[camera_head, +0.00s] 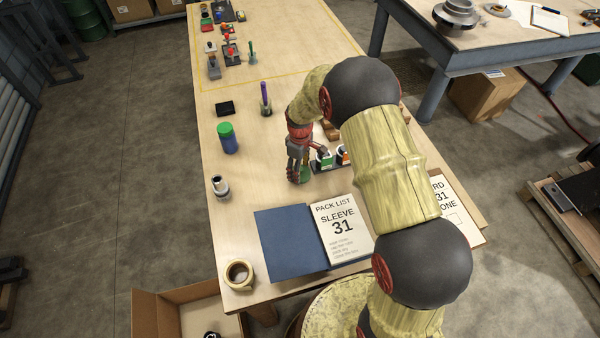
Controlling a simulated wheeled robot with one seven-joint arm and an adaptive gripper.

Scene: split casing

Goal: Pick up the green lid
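My gripper (297,178) points down over the middle of the light wooden table, left of a dark holder (330,166). A green object (305,174) shows partly beside and behind its fingers, low near the table top. It may be the green lid, but the fingers cover much of it. I cannot tell whether the fingers touch it or how wide they are. A blue jar (228,143) with a green top (225,129) stands upright to the left, apart from my gripper.
The holder carries small green, white and orange items, partly hidden by my arm. A purple-topped peg (264,92), a black pad (225,108), a small cup (220,187), a blue folder (285,240) and a tape roll (239,275) surround the work area. Bare table lies between jar and gripper.

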